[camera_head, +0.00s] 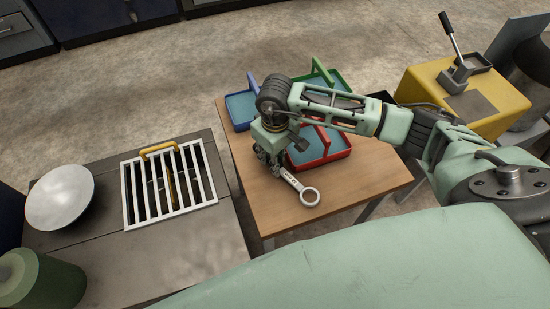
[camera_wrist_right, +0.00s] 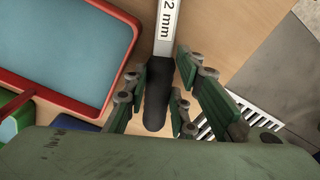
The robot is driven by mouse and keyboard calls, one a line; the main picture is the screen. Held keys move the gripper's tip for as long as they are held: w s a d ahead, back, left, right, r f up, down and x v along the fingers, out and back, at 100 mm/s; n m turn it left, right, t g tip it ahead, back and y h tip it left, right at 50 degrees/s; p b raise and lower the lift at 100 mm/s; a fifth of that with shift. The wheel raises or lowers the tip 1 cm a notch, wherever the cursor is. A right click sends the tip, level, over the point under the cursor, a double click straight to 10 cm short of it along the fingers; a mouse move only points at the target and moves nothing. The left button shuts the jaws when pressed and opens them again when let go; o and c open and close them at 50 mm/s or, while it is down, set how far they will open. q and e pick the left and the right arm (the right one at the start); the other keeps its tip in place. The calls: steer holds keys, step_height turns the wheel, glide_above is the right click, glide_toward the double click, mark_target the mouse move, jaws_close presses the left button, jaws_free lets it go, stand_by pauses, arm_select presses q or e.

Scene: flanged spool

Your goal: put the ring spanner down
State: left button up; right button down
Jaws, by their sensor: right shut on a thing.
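The ring spanner (camera_head: 292,181) has a light metal shank with a ring end and a dark handle. My right gripper (camera_head: 270,155) is shut on its handle, over the left part of the wooden table (camera_head: 365,180). In the right wrist view the spanner (camera_wrist_right: 166,35) shows "2 mm" on its shank, and its black grip lies between the fingers (camera_wrist_right: 165,82). The ring end points toward the front of the table. I cannot tell whether the spanner touches the tabletop. My left gripper is not in view.
A red tray (camera_head: 342,154) sits just right of the gripper, with blue (camera_head: 238,126) and green (camera_head: 346,85) trays behind. A grey bench with a white grate (camera_head: 128,195) and a pale dish (camera_head: 58,195) stands left. The table's front right is clear.

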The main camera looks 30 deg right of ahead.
steer(key=shift+f, duration=0.7)
steer(key=c, duration=1.7)
jaws_free()
steer(key=shift+c, duration=0.2)
steer(key=shift+r, duration=0.1)
